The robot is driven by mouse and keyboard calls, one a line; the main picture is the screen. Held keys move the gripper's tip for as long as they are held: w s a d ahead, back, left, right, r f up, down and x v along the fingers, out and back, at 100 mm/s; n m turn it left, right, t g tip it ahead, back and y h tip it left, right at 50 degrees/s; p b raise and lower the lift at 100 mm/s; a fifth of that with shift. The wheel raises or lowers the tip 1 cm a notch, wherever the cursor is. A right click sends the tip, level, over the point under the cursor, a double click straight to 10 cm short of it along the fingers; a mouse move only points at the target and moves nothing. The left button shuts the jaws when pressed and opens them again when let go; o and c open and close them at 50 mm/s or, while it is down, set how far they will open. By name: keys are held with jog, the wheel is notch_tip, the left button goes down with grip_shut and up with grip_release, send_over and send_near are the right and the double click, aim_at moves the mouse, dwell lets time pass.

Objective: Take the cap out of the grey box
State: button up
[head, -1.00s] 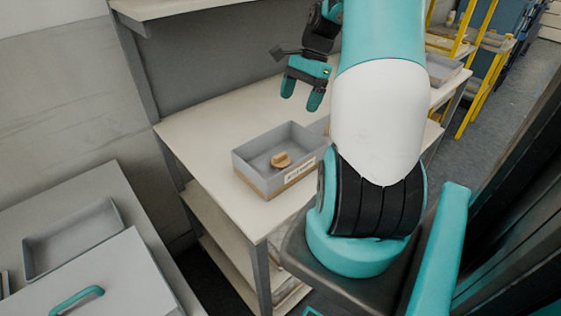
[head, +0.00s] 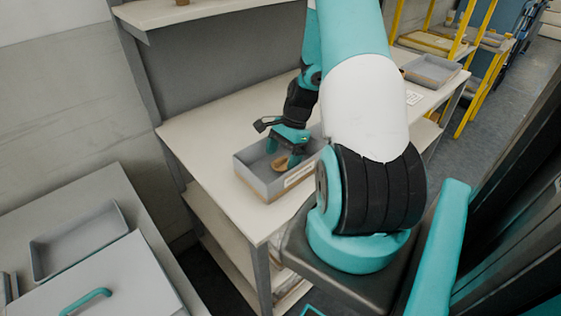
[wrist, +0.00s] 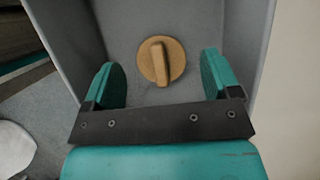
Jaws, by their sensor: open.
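The cap is a round tan disc with a raised bar across it. It lies on the floor of the grey box, and the wrist view shows it whole (wrist: 161,61). In the head view the cap (head: 280,163) is partly hidden by my gripper. The grey box (head: 250,174) stands on the pale bench, open at the top, with a label on its front. My gripper (head: 283,156) points down into the box. In the wrist view my gripper (wrist: 164,82) is open, with a teal finger on each side of the cap's line, apart from it.
The box walls stand close around my gripper. The pale bench top (head: 195,125) is clear to the left of the box. Another grey tray (head: 431,70) stands farther right, and one (head: 80,240) sits on the lower left surface. A shelf (head: 200,12) hangs above the bench.

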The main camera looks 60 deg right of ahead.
jog(key=shift+x, duration=0.9)
jog(key=c, duration=0.9)
jog(key=shift+r, duration=0.15)
jog(key=shift+c, duration=0.2)
